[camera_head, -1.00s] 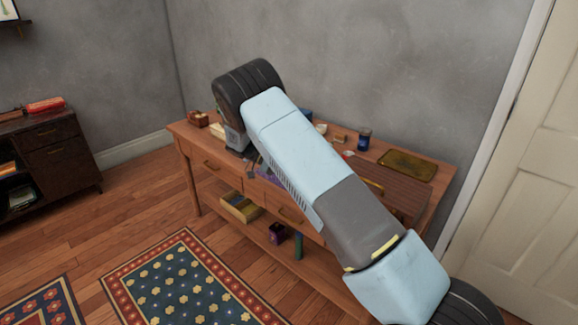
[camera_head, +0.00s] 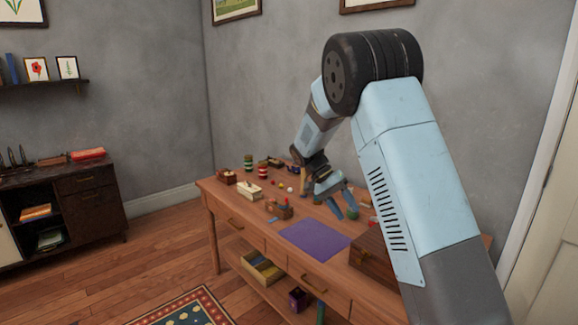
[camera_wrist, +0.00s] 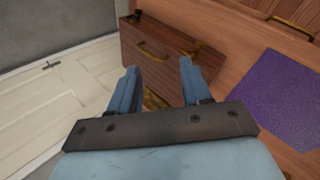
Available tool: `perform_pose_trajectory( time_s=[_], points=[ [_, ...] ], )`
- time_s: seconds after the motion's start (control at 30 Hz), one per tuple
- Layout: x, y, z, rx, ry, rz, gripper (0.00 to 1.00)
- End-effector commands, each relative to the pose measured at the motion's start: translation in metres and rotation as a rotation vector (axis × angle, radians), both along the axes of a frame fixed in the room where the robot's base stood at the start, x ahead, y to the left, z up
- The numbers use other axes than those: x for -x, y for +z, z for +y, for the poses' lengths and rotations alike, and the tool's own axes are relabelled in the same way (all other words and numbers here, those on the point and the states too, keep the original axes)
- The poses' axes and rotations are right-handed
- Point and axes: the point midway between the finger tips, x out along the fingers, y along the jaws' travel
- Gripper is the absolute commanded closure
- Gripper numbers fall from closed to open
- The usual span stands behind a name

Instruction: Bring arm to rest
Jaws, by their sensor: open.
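My gripper (camera_head: 336,200) is in the head view over the wooden table (camera_head: 268,238), past the purple mat (camera_head: 314,240). My arm arches up and then down to it from the right. In the wrist view, the two blue fingers of my gripper (camera_wrist: 158,70) stand apart with nothing between them. Beyond the fingertips is a small wooden chest (camera_wrist: 190,63) with brass handles, its depth from the fingers unclear. The chest (camera_head: 376,258) is partly behind my arm in the head view.
Small items stand on the table's far left, among them a cream box (camera_head: 249,190) and a red-and-white striped tin (camera_head: 263,170). A dark cabinet (camera_head: 92,205) stands at the left wall. A white door (camera_wrist: 65,88) is beyond the table. My arm hides the table's right part.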

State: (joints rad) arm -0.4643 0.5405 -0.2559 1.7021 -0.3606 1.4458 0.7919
Motion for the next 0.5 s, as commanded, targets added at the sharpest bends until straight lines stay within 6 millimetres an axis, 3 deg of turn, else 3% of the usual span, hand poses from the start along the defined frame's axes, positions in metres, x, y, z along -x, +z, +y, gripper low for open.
perform_pose_trajectory(
  time_s=[0.5],
  points=[
    [0.061, 0.072, -0.035, -0.251, 0.072, -0.094, 0.52]
  ],
)
